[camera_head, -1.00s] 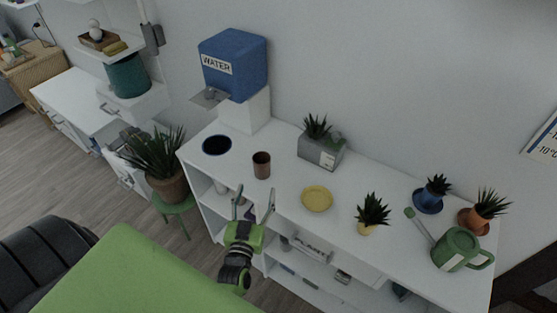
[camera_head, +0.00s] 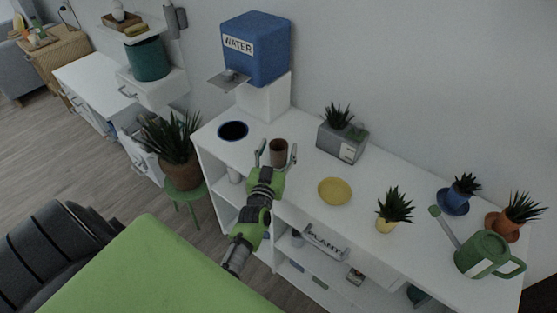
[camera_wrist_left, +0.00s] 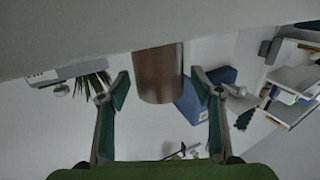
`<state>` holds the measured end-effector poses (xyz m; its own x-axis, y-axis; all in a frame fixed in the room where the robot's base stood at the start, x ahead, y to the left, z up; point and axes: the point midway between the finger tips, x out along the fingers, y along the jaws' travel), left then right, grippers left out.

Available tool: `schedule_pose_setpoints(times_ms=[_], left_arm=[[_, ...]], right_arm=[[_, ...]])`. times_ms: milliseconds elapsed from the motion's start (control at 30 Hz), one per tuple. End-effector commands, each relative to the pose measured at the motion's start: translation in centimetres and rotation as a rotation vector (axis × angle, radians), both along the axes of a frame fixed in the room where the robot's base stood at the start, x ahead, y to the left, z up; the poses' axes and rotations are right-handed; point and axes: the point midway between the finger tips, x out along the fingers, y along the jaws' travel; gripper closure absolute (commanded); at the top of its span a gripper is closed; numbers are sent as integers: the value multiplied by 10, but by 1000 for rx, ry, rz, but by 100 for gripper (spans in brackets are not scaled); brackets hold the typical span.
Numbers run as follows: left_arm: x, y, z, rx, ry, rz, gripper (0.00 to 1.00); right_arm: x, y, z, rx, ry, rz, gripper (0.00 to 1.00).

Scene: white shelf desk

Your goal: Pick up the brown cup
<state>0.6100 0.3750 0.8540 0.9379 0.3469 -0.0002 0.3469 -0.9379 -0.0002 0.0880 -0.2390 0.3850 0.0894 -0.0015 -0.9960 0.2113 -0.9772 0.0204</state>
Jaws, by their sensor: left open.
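The brown cup (camera_head: 279,151) stands upright on the white shelf desk, right of the dark blue-rimmed plate. My left gripper (camera_head: 276,153) is open, and its two fingers reach over the desk's front edge on either side of the cup in the head view. In the left wrist view the cup (camera_wrist_left: 158,74) lies between and beyond the open fingertips of my left gripper (camera_wrist_left: 160,82), with visible space on both sides. The gripper hides the cup's lower part in the head view. My right gripper is not in view.
The dark plate (camera_head: 233,131) lies left of the cup, and a yellow plate (camera_head: 335,191) lies to its right. A blue water dispenser (camera_head: 256,48) and a grey planter (camera_head: 342,142) stand behind. A green watering can (camera_head: 486,254) is far right.

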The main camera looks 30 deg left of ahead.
Motion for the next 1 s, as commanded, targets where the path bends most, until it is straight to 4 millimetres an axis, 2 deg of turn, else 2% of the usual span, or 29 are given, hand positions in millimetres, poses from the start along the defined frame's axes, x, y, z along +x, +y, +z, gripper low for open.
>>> schedule_pose_setpoints(times_ms=[100, 300, 333, 500, 833, 1000], left_arm=[[8, 3, -1, -1, 0, 1, 41], [8, 3, 0, -1, 1, 1, 41], [8, 3, 0, 0, 1, 1, 43], [8, 3, 0, 0, 1, 1, 86], [8, 3, 2, -1, 0, 1, 86], [8, 3, 10, 0, -1, 1, 86]], right_arm=[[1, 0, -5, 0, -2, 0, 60], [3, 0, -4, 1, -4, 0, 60], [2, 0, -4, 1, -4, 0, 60], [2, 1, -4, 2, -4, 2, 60], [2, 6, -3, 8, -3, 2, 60], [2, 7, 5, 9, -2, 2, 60]])
